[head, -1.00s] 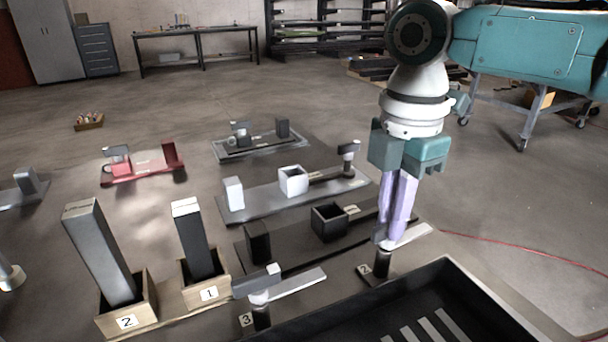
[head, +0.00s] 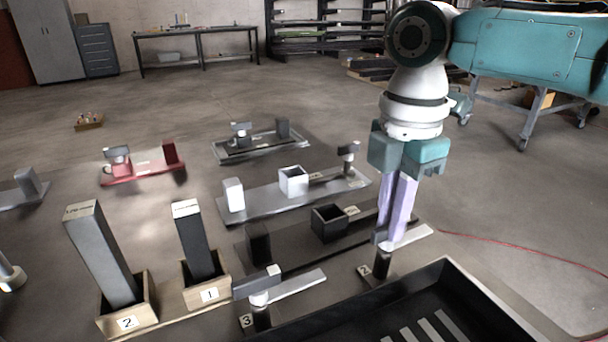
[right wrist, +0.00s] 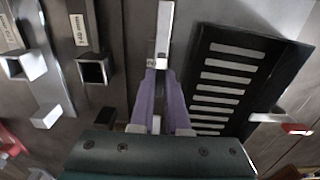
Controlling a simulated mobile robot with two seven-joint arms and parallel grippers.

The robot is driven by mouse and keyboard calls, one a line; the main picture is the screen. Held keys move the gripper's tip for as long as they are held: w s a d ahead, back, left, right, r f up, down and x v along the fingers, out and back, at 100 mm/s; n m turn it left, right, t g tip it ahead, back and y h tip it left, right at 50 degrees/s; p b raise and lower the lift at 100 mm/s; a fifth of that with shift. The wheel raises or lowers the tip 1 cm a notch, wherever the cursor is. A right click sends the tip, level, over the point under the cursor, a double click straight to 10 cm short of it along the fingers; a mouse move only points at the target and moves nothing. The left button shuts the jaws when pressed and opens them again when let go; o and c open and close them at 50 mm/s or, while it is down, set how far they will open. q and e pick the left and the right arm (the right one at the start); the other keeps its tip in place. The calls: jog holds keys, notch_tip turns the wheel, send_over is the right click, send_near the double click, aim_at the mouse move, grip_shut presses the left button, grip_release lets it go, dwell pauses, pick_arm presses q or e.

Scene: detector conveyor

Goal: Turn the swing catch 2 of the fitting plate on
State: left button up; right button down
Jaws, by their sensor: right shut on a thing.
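Swing catch 2 has a dark post (head: 381,262) beside a label "2" (head: 364,271), with a light flat bar (head: 412,236) on top pointing right and slightly away. My right gripper (head: 384,238) comes down from above and is shut on the catch at the top of its post. The fingertips hide part of the catch. In the right wrist view the light bar (right wrist: 164,32) runs up from between the purple fingers of the right gripper (right wrist: 160,76). Swing catch 3 (head: 260,298) stands at the left, its light bar pointing right. My left gripper is not in view.
A black tray (head: 452,268) with light slats lies close in front of the catch. A black open box (head: 330,222) and a white open box (head: 293,180) stand on plates to the left. Two wooden holders with upright bars (head: 211,293) (head: 128,321) are further left.

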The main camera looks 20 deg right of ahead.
jog(key=m+p, duration=0.4)
jog(key=shift+a+r, duration=0.1)
jog(key=shift+r, duration=0.2)
jog(key=m+p, duration=0.3)
jog(key=m, duration=0.1)
jog(key=shift+f, duration=0.1)
jog(key=m+p, duration=0.2)
jog(key=m, duration=0.3)
jog(key=shift+f+m+p, duration=0.15)
jog(key=shift+m+p, duration=0.7)
jog(key=shift+m, duration=1.45)
jog(key=c, duration=0.9)
grip_release()
